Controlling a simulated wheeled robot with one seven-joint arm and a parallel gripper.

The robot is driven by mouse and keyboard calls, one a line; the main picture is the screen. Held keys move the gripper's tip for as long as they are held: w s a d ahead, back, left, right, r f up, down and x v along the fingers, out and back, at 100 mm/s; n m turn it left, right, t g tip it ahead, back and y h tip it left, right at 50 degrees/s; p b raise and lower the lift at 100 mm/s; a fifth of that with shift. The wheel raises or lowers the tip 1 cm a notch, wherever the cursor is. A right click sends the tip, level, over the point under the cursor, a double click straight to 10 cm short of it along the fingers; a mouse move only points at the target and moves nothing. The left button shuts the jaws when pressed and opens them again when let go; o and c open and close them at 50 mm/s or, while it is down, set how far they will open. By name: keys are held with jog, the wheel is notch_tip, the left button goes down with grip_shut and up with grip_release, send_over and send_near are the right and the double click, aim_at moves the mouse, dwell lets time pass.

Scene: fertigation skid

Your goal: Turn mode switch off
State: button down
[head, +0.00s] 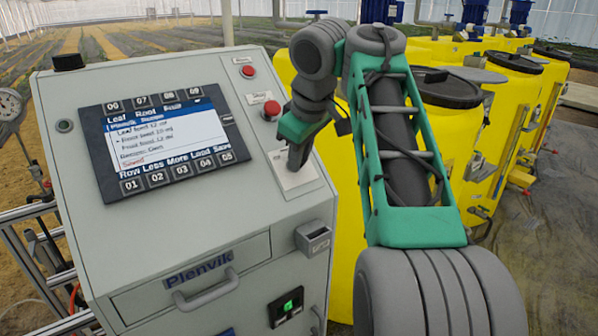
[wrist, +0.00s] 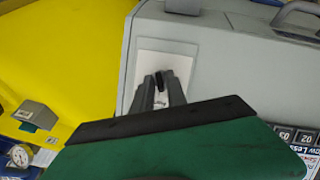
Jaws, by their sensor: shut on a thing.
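The mode switch is a small dark knob (wrist: 161,82) on a white plate (wrist: 187,60) on the sloped face of the grey control cabinet. In the head view the plate (head: 291,180) is below the two red buttons, and my gripper hides the knob. My gripper (head: 294,166) reaches down to the plate. In the wrist view its two grey fingers (wrist: 160,88) are shut on the knob, one on each side. The knob's pointing direction and the plate's lettering are mostly hidden.
The cabinet's screen (head: 160,137) with keys is left of the plate. Red buttons (head: 248,72) (head: 271,109) sit above it. Yellow tanks (head: 480,130) stand close on the right, behind my arm.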

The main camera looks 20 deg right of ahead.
jog(key=n+b, duration=0.1)
jog(key=b, duration=0.1)
jog(key=n+h+b, duration=0.1)
jog(key=n+b, duration=0.1)
jog(key=b, duration=0.1)
jog(key=shift+a+f+t, duration=0.1)
jog(key=shift+f+t, duration=0.2)
jog(key=shift+f, duration=0.05)
jog(key=shift+r+n+b, duration=0.15)
jog(key=shift+n+b, duration=0.45)
jog(key=shift+b, duration=0.05)
jog(key=shift+r, duration=0.1)
jog(key=c, duration=1.5)
grip_release()
jog(key=shift+c, duration=0.2)
jog(key=shift+s+r, duration=0.1)
jog(key=p+v, duration=0.5)
jog(key=v, duration=0.2)
jog(key=shift+s+r+p, duration=0.2)
jog(key=shift+s+p, duration=0.1)
jog(key=shift+p, duration=0.1)
